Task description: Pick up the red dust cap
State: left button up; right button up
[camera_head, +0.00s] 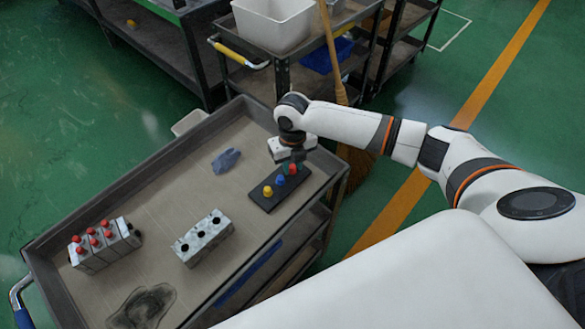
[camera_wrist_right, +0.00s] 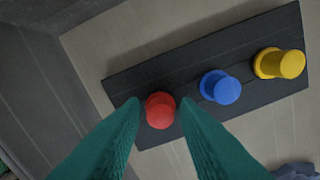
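The red dust cap (camera_head: 293,168) stands at the far end of a black strip (camera_head: 267,203) on the cart top, beside a blue cap (camera_head: 280,180) and a yellow cap (camera_head: 267,191). My right gripper (camera_head: 295,158) is over the red cap, hiding part of it. In the right wrist view, the red cap (camera_wrist_right: 160,110) shows between the two green fingers of my right gripper (camera_wrist_right: 159,104). The fingers are apart, one on each side, with small gaps to the cap. Whether the tips are level with it is hard to tell. My left gripper is not in view.
A grey valve block with dark holes (camera_head: 203,238) and blocks with several red caps (camera_head: 104,245) stand on the raised-rim cart (camera_head: 150,197). A blue cloth (camera_head: 226,160) and a dark stain (camera_head: 143,306) lie there too. A broom (camera_head: 357,165) stands beyond the cart's edge.

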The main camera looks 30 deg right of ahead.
grip_shut()
